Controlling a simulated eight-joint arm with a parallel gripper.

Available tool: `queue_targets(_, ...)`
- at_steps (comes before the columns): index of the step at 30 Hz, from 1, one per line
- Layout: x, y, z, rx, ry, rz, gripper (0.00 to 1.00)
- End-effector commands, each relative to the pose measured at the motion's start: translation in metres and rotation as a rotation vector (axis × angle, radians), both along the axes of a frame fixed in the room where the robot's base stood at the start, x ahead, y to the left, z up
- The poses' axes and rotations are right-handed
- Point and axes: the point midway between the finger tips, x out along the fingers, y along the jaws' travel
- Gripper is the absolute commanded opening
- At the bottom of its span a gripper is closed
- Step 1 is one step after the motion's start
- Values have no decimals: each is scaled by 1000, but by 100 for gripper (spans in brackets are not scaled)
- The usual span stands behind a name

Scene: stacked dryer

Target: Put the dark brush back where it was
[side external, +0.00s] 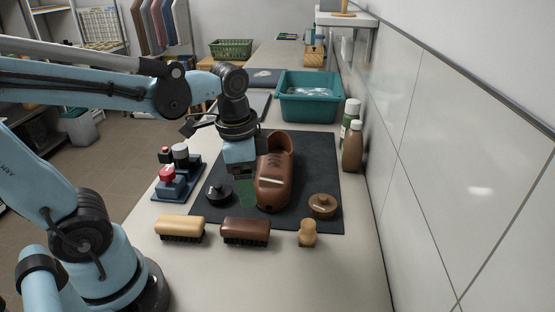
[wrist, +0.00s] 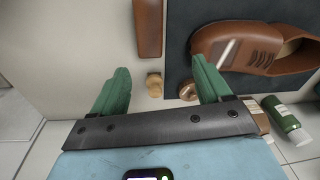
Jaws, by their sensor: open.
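The dark brush (side external: 246,231), with a red-brown wooden back and dark bristles facing down, rests on the table at the near edge of the mat. It stands between a light wooden brush (side external: 180,226) and a small tan brush (side external: 308,232). In the wrist view, the dark brush (wrist: 149,28) is at the top, beyond the fingertips. My gripper (side external: 246,194) is open and empty, above the mat and left of the brown shoe (side external: 272,185). Its green fingers (wrist: 160,85) are wide apart and do not touch the brush. The small tan brush (wrist: 154,84) appears between them.
The dark mat (side external: 321,165) bears the shoe, a black round tin (side external: 219,193) and a brown round tin (side external: 322,205). A blue tray (side external: 163,192) with small jars stands at left. Bottles (side external: 353,150) stand near the right wall. A teal bin (side external: 309,106) stands behind.

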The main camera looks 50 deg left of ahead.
Motion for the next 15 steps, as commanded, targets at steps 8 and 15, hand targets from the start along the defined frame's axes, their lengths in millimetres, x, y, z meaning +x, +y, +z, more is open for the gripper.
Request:
queue_targets(8,8,1,4,-145,-383,426,77)
queue_targets(15,13,2,8,-226,-500,560,77)
